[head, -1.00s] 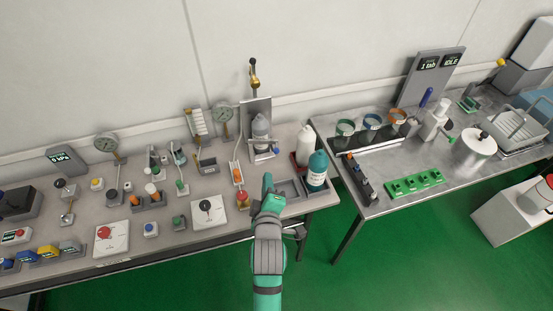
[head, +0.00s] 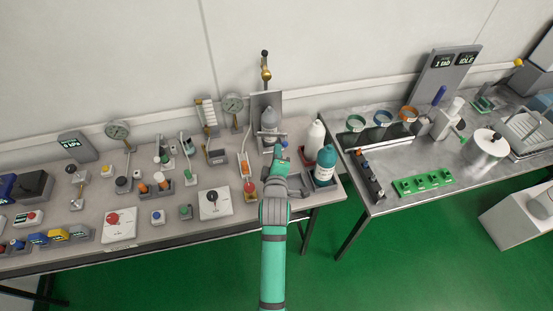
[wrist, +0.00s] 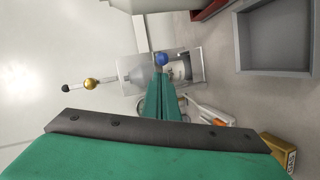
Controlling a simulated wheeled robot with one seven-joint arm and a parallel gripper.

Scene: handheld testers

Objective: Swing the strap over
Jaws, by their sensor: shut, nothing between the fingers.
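A blue ball knob (wrist: 161,58) shows in front of the bottle, probably the strap's end; the strap itself is hard to make out. My green gripper (head: 281,148) is close in front of the stand. In the wrist view its fingertips (wrist: 161,80) are together and empty, just short of the knob; I cannot tell whether they touch it.
A white bottle (head: 315,139) and a teal bottle (head: 325,165) stand close to the right of my gripper. A grey tray (head: 301,187) lies beside my wrist. An orange-and-white device (head: 246,165) is to the left. A brass ball on a rod (head: 266,73) rises above the stand.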

